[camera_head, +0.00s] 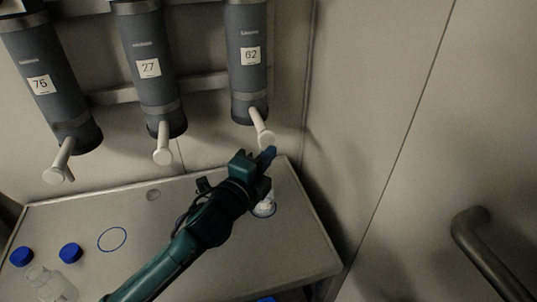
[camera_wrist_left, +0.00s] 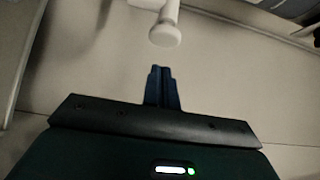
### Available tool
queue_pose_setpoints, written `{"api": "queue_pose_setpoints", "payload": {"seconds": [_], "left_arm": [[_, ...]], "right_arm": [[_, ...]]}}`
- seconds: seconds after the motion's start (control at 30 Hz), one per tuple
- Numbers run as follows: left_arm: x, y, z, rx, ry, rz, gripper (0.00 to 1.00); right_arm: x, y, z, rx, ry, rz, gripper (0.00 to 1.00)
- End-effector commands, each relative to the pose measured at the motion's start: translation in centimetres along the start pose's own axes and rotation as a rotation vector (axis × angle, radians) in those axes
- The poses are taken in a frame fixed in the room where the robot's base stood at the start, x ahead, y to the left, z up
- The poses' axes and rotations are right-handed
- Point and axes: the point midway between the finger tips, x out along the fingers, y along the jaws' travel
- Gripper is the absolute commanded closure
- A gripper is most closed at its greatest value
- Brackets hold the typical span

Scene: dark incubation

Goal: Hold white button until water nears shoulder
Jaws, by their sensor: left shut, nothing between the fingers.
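Three grey cylinders hang on the wall, labelled 75 (camera_head: 35,70), 27 (camera_head: 147,50) and 62 (camera_head: 248,45). Each has a white spout ending in a round white button; the right one (camera_head: 265,138) is under cylinder 62. My left gripper (camera_head: 268,154) is shut and empty, its blue fingertips just below that button. In the left wrist view a white button (camera_wrist_left: 165,36) is ahead of the shut fingertips (camera_wrist_left: 162,72), with a gap between them in the picture. A clear bottle (camera_head: 266,206) stands under cylinder 62, partly hidden by my gripper. Its water level cannot be made out.
The pale table (camera_head: 140,265) holds a blue ring mark (camera_head: 112,239), two blue caps (camera_head: 21,256) (camera_head: 70,252) and a clear bottle (camera_head: 50,285) at the front left. A wall stands close on the right, with a metal handle (camera_head: 480,250).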

Motion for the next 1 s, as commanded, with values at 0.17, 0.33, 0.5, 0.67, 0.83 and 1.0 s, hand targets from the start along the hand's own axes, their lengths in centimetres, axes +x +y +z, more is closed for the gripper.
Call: {"api": "queue_pose_setpoints", "payload": {"seconds": [0.17,0.33,0.5,0.67,0.83,1.0], "left_arm": [[-4.9,0.4,-0.1,0.001,0.003,0.003,1.0],[-8.0,0.3,-0.3,-0.002,0.005,0.002,1.0],[-9.6,0.2,-0.3,-0.002,0.004,0.0,1.0],[-9.9,0.1,-0.3,-0.003,0.005,0.0,1.0],[-9.9,0.1,-0.3,-0.003,0.005,0.0,1.0],[-9.9,0.1,-0.3,-0.003,0.005,0.0,1.0]], "right_arm": [[0.4,-0.1,1.2,0.003,-0.01,-0.001,0.64],[0.6,-0.4,0.1,0.002,0.021,-0.01,0.64],[0.7,-0.7,-0.5,-0.001,0.037,-0.017,0.64],[0.6,-0.7,-0.4,-0.006,0.037,-0.02,0.64],[0.6,-0.6,-0.4,-0.01,0.036,-0.02,0.64],[0.6,-0.6,-0.3,-0.01,0.035,-0.019,0.64]]}}
